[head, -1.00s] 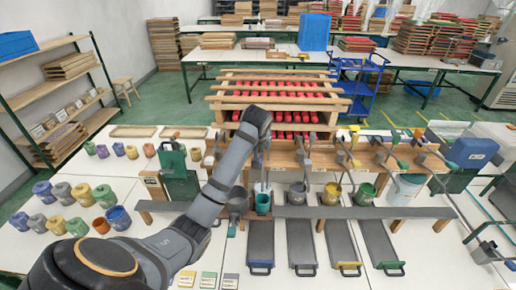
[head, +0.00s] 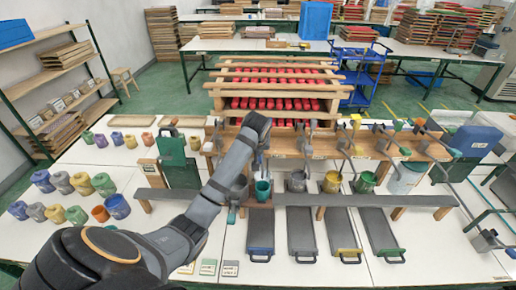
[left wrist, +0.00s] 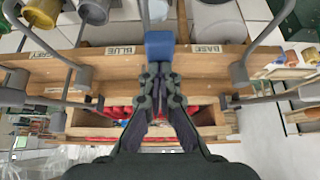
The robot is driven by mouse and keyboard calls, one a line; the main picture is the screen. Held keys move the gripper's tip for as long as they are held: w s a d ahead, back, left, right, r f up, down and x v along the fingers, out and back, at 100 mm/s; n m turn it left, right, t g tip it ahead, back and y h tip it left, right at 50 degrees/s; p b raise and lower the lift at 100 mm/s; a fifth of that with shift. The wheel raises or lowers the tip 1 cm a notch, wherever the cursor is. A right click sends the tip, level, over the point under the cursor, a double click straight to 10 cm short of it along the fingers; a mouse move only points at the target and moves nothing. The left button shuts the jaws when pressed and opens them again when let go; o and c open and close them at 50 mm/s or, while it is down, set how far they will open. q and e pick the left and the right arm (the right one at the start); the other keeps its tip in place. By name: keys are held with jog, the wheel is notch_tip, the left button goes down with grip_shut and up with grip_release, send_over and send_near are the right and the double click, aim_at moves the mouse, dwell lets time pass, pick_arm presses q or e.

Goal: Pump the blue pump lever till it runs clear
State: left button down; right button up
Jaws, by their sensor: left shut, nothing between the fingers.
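The blue pump lever's handle (left wrist: 160,45) shows in the left wrist view, just ahead of my left fingertips, above a wooden beam labelled BLUE. My left gripper (left wrist: 159,72) is shut with nothing between its fingers. It is close to the handle's near end; I cannot tell whether they touch. In the head view my left gripper (head: 262,160) points down at the pump bench (head: 340,146), and the arm partly hides the lever area. The flow from the blue spout cannot be made out. My right gripper is not seen.
Other levers stand along the bench to the right, with a grey pot (head: 298,182), a yellow pot (head: 332,182) and a green pot (head: 365,183) below. Dark trays (head: 301,232) lie in front. Several paint jars (head: 75,215) stand on the left table.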

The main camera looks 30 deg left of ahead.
pick_arm(q)
jog(key=shift+f+b, duration=0.4)
jog(key=shift+f, duration=1)
notch_tip(320, 180, up, 4)
jog(key=p, duration=0.3)
jog(key=shift+f+p, duration=0.2)
jog(key=shift+p, duration=0.2)
jog(key=shift+r, duration=0.35)
notch_tip(320, 180, up, 5)
jog(key=shift+w+r, duration=0.1)
jog(key=shift+r, duration=0.65)
